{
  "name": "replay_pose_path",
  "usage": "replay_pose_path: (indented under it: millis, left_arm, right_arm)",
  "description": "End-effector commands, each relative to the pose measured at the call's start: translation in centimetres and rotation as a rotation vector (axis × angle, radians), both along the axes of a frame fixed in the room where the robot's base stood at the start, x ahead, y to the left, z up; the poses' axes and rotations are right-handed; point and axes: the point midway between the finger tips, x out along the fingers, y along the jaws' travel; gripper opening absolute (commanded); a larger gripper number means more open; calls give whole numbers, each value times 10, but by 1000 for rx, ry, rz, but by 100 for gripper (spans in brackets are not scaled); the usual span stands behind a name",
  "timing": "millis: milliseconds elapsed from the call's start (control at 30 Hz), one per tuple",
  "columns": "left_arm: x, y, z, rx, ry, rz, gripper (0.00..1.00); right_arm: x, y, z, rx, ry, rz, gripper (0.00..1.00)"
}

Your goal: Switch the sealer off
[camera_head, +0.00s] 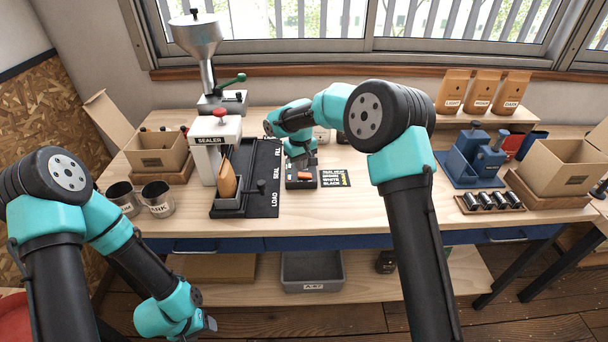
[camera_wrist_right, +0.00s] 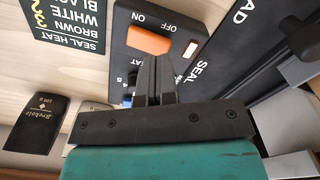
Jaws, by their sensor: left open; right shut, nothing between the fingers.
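The white sealer (camera_head: 216,140) with a red knob stands on a black base, left of centre in the head view. Right of it is a small black switch box (camera_head: 301,182) with an orange rocker switch (camera_head: 304,175). In the right wrist view the orange switch (camera_wrist_right: 149,41) lies beside ON and OFF marks, near a pale lamp (camera_wrist_right: 191,49). I cannot tell which side is pressed. My right gripper (camera_wrist_right: 156,66) is shut and empty, its tips at the switch's edge; touching or apart is unclear. My left gripper (camera_head: 207,323) is open, low in front of the table.
A brown bag (camera_head: 228,180) stands in a holder at the sealer. A seal-heat card (camera_head: 334,178) lies right of the switch box. Metal cups (camera_head: 158,198) stand at left; a blue device (camera_head: 470,160) and cartons stand at right. The front middle tabletop is clear.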

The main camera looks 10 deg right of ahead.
Motion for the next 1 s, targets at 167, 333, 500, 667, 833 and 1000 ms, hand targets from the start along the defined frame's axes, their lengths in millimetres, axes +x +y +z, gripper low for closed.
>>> replay_pose_path:
  millis: [167,333,500,667,833,1000]
  left_arm:
    - [0,0,0,0,0,0,57]
    - [0,0,0,0,0,0,57]
    - [0,0,0,0,0,0,57]
    - [0,0,0,0,0,0,57]
    - [0,0,0,0,0,0,57]
    - [0,0,0,0,0,0,57]
  right_arm:
    - [0,0,0,0,0,0,0]
    - [0,0,-1,0,0,0,0]
    - [0,0,-3,0,0,0,0]
    - [0,0,-5,0,1,0,0]
    - [0,0,-7,0,1,0,0]
    - [0,0,-9,0,1,0,0]
